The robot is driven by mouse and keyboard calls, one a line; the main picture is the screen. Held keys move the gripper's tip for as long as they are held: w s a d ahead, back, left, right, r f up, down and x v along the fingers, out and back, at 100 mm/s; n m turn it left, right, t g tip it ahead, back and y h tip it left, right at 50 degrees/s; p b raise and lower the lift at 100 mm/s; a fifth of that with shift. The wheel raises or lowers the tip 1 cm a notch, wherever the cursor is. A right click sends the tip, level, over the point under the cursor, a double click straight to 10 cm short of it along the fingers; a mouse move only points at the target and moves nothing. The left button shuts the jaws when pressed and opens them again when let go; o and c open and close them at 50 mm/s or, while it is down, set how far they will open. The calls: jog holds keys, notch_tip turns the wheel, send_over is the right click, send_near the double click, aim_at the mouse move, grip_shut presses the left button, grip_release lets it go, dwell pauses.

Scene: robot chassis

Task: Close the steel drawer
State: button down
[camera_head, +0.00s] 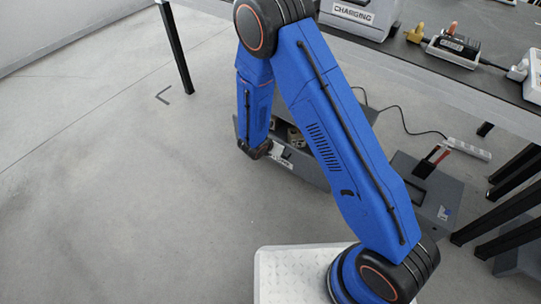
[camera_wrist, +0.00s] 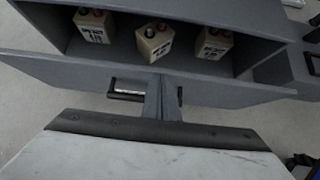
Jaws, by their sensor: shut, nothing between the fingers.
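The grey steel drawer (camera_wrist: 60,77) fills the upper wrist view. It stands open, and several cream batteries (camera_wrist: 154,42) show inside it. A dark handle with a pale label (camera_wrist: 128,88) is on its front panel. In the head view the drawer (camera_head: 312,173) sits low under the bench, partly hidden behind my blue arm. My gripper (camera_wrist: 164,90) is shut and empty, with its fingers at the middle of the front panel, right of the label. I cannot tell whether they touch it. My gripper also shows in the head view (camera_head: 265,154), at the drawer's left part.
A dark bench (camera_head: 450,70) with a charging unit (camera_head: 362,14) overhangs the drawer. A grey box with a red-handled switch (camera_head: 428,188) and a white power strip (camera_head: 468,149) lie to the right. Black bench legs (camera_head: 176,50) stand on both sides. The floor at left is clear.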

jog(key=w+d, duration=0.4)
jog(key=w, duration=0.1)
jog(key=shift+w+d, duration=0.3)
jog(key=shift+w, duration=0.05)
jog(key=shift+a, duration=0.1)
